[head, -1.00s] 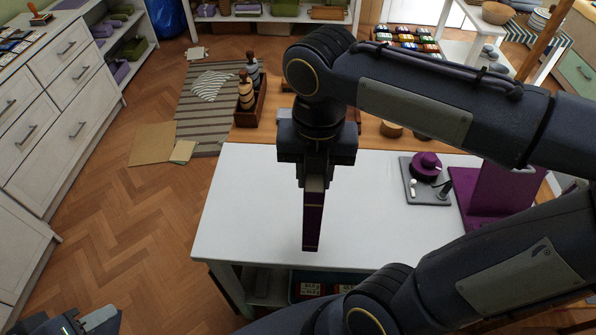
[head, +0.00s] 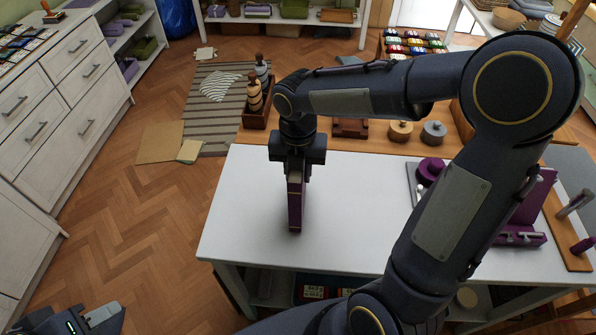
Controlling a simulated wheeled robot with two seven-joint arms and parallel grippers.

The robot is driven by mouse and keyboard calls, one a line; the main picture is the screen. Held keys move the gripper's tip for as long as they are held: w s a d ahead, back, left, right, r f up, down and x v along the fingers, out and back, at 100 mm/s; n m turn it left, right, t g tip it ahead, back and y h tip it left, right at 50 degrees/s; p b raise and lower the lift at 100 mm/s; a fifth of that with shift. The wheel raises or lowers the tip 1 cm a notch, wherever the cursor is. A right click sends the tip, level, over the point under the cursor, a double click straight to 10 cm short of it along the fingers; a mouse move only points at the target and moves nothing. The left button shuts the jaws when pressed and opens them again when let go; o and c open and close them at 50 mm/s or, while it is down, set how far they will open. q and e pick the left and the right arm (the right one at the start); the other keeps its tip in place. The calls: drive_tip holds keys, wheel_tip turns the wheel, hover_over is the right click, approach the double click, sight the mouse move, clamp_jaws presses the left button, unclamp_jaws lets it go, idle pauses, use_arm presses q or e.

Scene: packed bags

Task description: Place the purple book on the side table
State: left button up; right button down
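The book is over the left part of a white-topped table (head: 345,215). I cannot tell whether its lower end touches the top. The frames do not make clear whether this is the side table; a smaller white table (head: 466,22) stands partly in view at the far right.
A purple stand (head: 540,200) and a round purple object (head: 430,170) are at the table's right, partly behind my arm. A wooden bench behind bears a box of bottles (head: 257,112) and round pots (head: 433,132). The white top around the book is clear.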

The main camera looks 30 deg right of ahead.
drive_tip(key=shift+f, duration=0.2)
drive_tip(key=shift+f, duration=0.1)
drive_tip(key=c, duration=1.1)
unclamp_jaws()
